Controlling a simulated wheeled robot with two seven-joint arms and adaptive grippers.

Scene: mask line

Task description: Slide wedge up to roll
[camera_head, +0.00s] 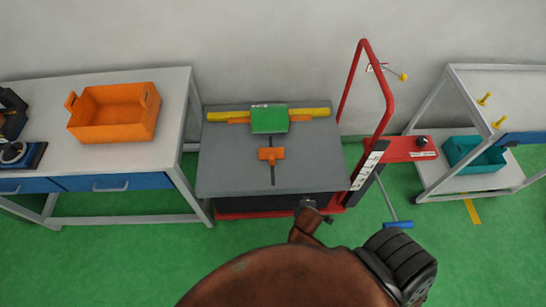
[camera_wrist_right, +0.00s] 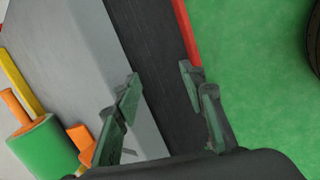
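A green roll (camera_head: 269,119) lies on an orange bar at the back of a grey cart top (camera_head: 225,165). The orange wedge (camera_head: 271,154) sits in front of it on a dark strip, with a gap between them. In the right wrist view the roll (camera_wrist_right: 45,152) is at the lower left, and an orange piece (camera_wrist_right: 82,140), seemingly the wedge, is partly cut off beside it. My right gripper (camera_head: 308,204) is at the cart's front right edge, apart from the wedge. Its fingers (camera_wrist_right: 158,76) are open with nothing between them. My left gripper is not in view.
A yellow bar (camera_head: 308,112) runs along the cart's back. The cart's red handle (camera_head: 387,85) rises at the right. A bench with an orange bin (camera_head: 115,115) stands left. A rack with a teal bin (camera_head: 475,157) stands right. The cart top between wedge and front edge is mostly clear.

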